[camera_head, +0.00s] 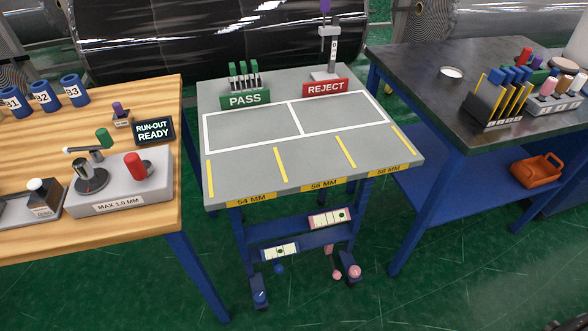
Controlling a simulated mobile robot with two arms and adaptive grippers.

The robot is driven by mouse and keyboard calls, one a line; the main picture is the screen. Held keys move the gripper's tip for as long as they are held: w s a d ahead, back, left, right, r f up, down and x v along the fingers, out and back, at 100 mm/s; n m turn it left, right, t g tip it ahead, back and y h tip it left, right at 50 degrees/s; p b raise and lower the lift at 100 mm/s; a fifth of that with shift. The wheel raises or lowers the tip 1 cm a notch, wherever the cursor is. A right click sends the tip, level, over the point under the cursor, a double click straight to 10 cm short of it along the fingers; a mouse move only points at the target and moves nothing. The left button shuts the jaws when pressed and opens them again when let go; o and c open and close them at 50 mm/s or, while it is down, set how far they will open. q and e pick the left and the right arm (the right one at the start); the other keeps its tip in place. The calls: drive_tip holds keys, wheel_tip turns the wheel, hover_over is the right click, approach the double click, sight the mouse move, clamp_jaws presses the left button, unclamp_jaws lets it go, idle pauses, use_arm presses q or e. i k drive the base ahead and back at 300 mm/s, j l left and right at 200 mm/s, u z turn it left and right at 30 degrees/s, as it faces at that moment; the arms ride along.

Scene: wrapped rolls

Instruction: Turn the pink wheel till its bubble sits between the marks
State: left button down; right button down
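A pink wheel (354,271) sits low on the right front leg of the grey-topped middle table (250,188). A smaller pink knob (337,275) is just left of it. A pink-edged bubble vial (330,218) is fixed below the tabletop on the right; its dark green bubble lies right of the middle. Its marks are too small to read against the bubble. A second vial (280,252) is lower left, its bubble near its middle. A blue wheel (260,297) sits on the left front leg, with a small blue knob (278,268) nearby. Neither gripper shows.
A wooden bench (150,200) with a run-out gauge (120,185) stands left. Green floor (330,310) is open in front. PASS (244,100) and REJECT (325,88) signs stand on the middle table.

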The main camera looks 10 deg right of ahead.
sight(355, 271)
drive_tip(key=z, duration=1.15)
